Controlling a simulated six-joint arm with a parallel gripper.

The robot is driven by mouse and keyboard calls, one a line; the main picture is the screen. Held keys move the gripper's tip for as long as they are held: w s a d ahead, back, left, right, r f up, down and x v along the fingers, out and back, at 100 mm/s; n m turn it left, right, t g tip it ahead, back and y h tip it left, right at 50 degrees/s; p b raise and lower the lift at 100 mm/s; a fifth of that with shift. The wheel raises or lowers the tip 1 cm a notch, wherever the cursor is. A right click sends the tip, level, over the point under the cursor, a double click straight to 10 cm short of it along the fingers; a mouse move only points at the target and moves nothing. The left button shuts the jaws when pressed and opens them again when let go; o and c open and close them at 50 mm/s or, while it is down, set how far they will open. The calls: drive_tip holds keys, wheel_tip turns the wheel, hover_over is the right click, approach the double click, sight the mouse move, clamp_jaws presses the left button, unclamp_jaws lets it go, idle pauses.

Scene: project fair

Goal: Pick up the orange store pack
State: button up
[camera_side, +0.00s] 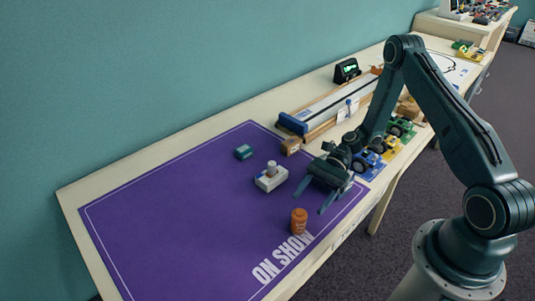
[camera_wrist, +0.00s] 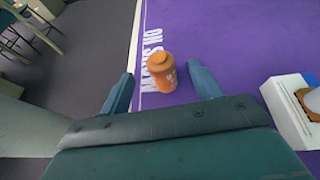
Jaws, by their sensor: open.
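The orange store pack (camera_side: 299,221) is a short, upright orange cylinder on the purple mat, near the ON SHOW lettering. My gripper (camera_side: 338,199) is open and empty, to the upper right of the pack in the side view. In the wrist view my gripper's fingers (camera_wrist: 163,83) are spread wide on either side of the pack's place in the picture. I cannot tell the exact gap to it.
A white box with a grey knob (camera_side: 270,180) stands left of my gripper. A small teal block (camera_side: 243,152) and a brown block (camera_side: 291,146) lie farther back. Toy vehicles (camera_side: 369,163) stand to the right. The purple mat (camera_side: 160,225) is clear at left.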

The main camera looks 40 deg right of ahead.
sight(294, 223)
drive_tip(key=shift+a+f, duration=0.6)
drive_tip(key=shift+f, duration=0.15)
drive_tip(key=shift+a+f, duration=0.25)
drive_tip(key=shift+a, duration=0.35)
drive_tip(key=shift+s, duration=0.1)
drive_tip(key=shift+x, duration=2.5)
drive_tip(key=c, duration=1.1)
drive_tip(key=shift+r, duration=0.15)
